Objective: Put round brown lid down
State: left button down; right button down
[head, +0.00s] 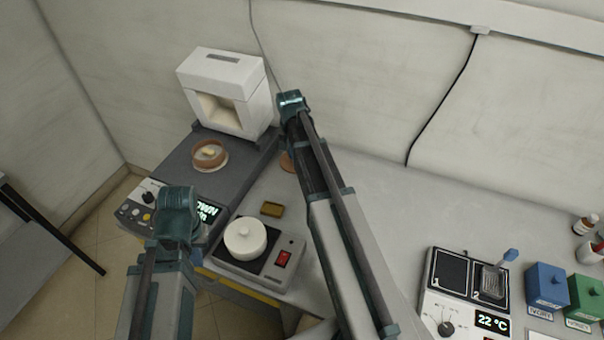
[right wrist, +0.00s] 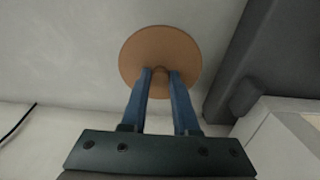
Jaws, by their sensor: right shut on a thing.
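The round brown lid (right wrist: 133,55) is a flat disc with a small knob at its centre. In the right wrist view my right gripper (right wrist: 160,76) is shut on that knob, with the disc in front of the fingers. In the head view only a sliver of the lid (head: 287,162) shows beside my right arm, over the back of the grey table; the right fingers are hidden there. I cannot tell if the lid touches the table. My left gripper (head: 178,215) is at the lower left of the head view; its jaws cannot be made out.
A round brown dish (head: 221,157) with a pale piece inside sits on the dark unit before a white furnace (head: 246,90). A white round pot (head: 246,238) stands on a device with a red switch. A heater and coloured boxes (head: 546,285) are at right.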

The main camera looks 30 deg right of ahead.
jog(key=shift+f+b, duration=3.2)
jog(key=shift+f, duration=0.65)
jog(key=shift+r, duration=0.1)
jog(key=c, duration=0.7)
grip_release()
jog(key=r+p, duration=0.4)
jog(key=a+r+p, duration=0.1)
jog(key=r+p, duration=0.3)
jog(key=s+r+p, duration=0.1)
jog(key=r+p, duration=0.3)
jog(key=shift+s+a, duration=0.1)
jog(key=shift+a, duration=0.1)
